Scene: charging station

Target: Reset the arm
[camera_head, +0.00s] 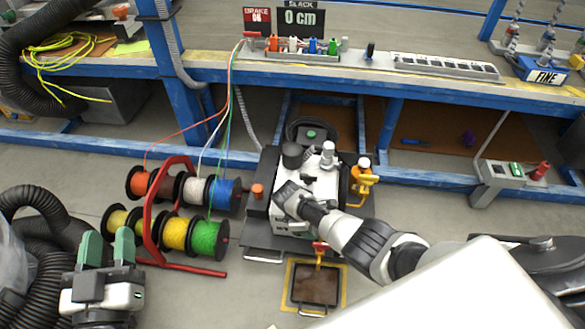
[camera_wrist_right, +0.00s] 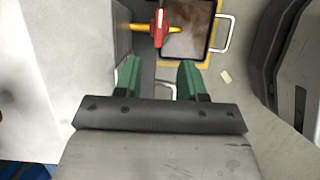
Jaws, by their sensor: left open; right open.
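My left gripper (camera_head: 107,244) shows at the lower left of the head view, its two green fingers apart with nothing between them. It is in front of the spool rack. My right arm (camera_head: 352,236) comes in from the right and reaches over the white and grey machine (camera_head: 322,186). Its fingers do not show clearly there. In the right wrist view my right gripper (camera_wrist_right: 158,74) has its green fingers apart and empty. Beyond them are a red and yellow valve handle (camera_wrist_right: 160,27) and a dark tray (camera_wrist_right: 190,38).
A red-framed rack (camera_head: 180,268) with several coloured wire spools stands left of the machine. A blue-framed bench (camera_head: 420,85) runs across the back with connectors on it. Black hoses (camera_head: 50,235) lie at the far left. A grey control box (camera_head: 505,172) stands at right.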

